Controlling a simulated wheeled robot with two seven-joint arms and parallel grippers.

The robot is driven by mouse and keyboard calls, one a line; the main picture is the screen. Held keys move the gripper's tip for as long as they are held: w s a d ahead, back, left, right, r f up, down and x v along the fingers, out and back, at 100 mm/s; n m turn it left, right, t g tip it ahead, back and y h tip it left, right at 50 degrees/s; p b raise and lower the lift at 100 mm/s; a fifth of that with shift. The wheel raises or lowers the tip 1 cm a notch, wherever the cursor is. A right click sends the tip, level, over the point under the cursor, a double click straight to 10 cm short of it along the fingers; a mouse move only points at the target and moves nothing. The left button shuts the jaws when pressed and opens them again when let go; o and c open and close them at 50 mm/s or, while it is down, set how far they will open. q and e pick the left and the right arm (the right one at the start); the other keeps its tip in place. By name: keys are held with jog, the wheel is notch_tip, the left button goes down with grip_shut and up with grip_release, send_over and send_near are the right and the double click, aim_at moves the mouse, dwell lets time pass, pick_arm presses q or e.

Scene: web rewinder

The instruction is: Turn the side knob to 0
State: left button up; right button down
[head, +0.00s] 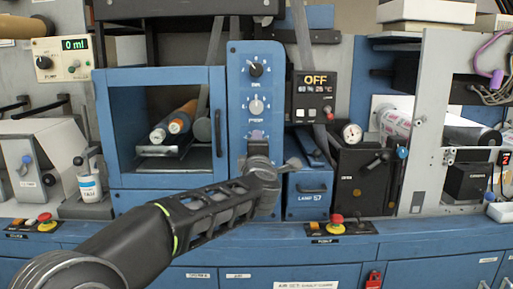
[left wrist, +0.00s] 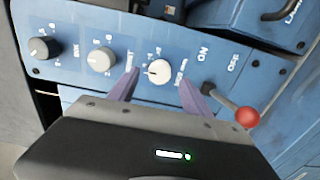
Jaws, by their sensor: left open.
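A blue control panel (head: 240,70) stands upright in the middle of the head view, with a black knob (head: 256,69) at top and a grey knob (head: 256,106) below it. In the left wrist view, these are the black knob (left wrist: 41,49) and grey knob (left wrist: 101,60). The third knob, white (left wrist: 159,72), has small marks around it; I take it as the side knob. My left gripper (head: 257,136) is open, with a purple finger on either side of the white knob (left wrist: 158,77). I cannot tell whether they touch it. The gripper hides this knob in the head view.
A lever with a red ball (left wrist: 247,117) sticks out beside the ON and OFF labels, close to the gripper. An open-fronted blue box (head: 104,125) holding rolls is left of the panel. A black OFF display (head: 315,82) and a gauge (head: 351,133) are to the right.

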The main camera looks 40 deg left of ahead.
pick_arm(q)
jog(key=v, duration=0.4)
jog(key=shift+s, duration=0.1)
dwell(0.4)
jog(key=w+d+f+m+h+p, duration=0.1)
jog(key=w+d+f+m+h, duration=0.25)
jog(key=d+f+m, duration=0.5)
jog(key=w+d+f+m+h+p, duration=0.1)
jog(key=w+d+f+m+h, duration=0.3)
jog(key=f, duration=0.7)
jog(key=s+d+f+m+g+h+p, duration=0.1)
jog(key=s+d+f+m+g+h, duration=0.15)
jog(key=d+f, duration=0.45)
jog(key=s+d+f+m+g+h+p, duration=0.1)
jog(key=s+d+f+m+p, duration=0.2)
jog(key=f, duration=0.7)
jog(key=s+d+f+m+g+h+p, duration=0.3)
jog(key=s+d+f+g, duration=0.45)
jog(key=s+f, duration=0.65)
jog(key=s+d+f+m+g+p, duration=0.1)
jog(key=s+d+f, duration=0.1)
jog(key=s, duration=0.7)
jog(key=s+d+f+m+g+h+p, duration=0.1)
jog(key=s+d+f, duration=0.1)
jog(key=s+d, duration=0.3)
jog(key=s, duration=0.4)
jog(key=shift+s+f+m+g+p, duration=0.2)
jog(key=shift+f+m+g+p, duration=0.1)
jog(key=shift+f+g, duration=0.1)
